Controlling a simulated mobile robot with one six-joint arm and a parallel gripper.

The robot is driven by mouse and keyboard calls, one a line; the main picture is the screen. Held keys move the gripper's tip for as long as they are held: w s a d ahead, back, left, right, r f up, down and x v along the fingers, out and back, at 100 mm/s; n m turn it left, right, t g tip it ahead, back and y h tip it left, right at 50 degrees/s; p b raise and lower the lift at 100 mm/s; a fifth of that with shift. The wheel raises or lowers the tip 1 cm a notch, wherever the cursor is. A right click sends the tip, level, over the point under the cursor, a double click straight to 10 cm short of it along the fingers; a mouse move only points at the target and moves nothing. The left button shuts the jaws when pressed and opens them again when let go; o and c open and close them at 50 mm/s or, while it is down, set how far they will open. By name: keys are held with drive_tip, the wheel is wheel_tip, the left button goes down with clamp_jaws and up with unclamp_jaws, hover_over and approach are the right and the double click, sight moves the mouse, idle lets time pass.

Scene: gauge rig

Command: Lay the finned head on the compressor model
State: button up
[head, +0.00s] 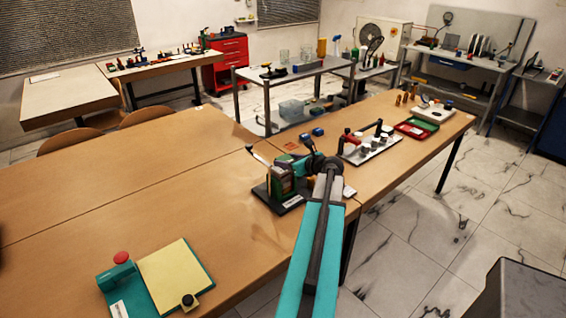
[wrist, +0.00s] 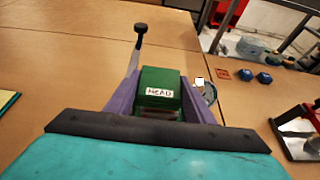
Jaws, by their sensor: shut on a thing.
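The finned head (wrist: 160,84) is a green block with a white HEAD label. It sits between the purple fingers of my gripper (wrist: 157,98), which is shut on it. The compressor model (head: 280,187) stands on a dark base on the wooden table, with green, tan and red parts. In the head view my arm reaches to the right side of the model, and the gripper is close against it. Whether the head touches the model cannot be told. A dark-knobbed lever (wrist: 138,42) rises left of the head in the wrist view. My gripper hides the parts beneath the head.
Two blue blocks (wrist: 264,77) lie on the table behind the model. A teal press with a yellow pad (head: 176,277) lies front left. The table's left part is clear.

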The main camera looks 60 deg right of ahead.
sight(286, 157)
drive_tip(key=shift+w+d+f+p, duration=0.1)
drive_tip(key=shift+w+d+p, duration=0.15)
drive_tip(key=shift+w+d, duration=0.5)
drive_tip(key=shift+w+d+f+p, duration=0.1)
drive_tip(key=shift+w+d+p, duration=0.25)
drive_tip(key=shift+w, duration=0.6)
drive_tip(key=shift+s+f+p, duration=0.1)
drive_tip(key=shift+f+p, duration=0.45)
drive_tip(key=shift+f, duration=1.2)
drive_tip(key=shift+f, duration=0.1)
drive_tip(key=o, duration=0.9)
drive_tip(key=shift+b+v, duration=1.5)
drive_tip(key=shift+v, duration=4.5)
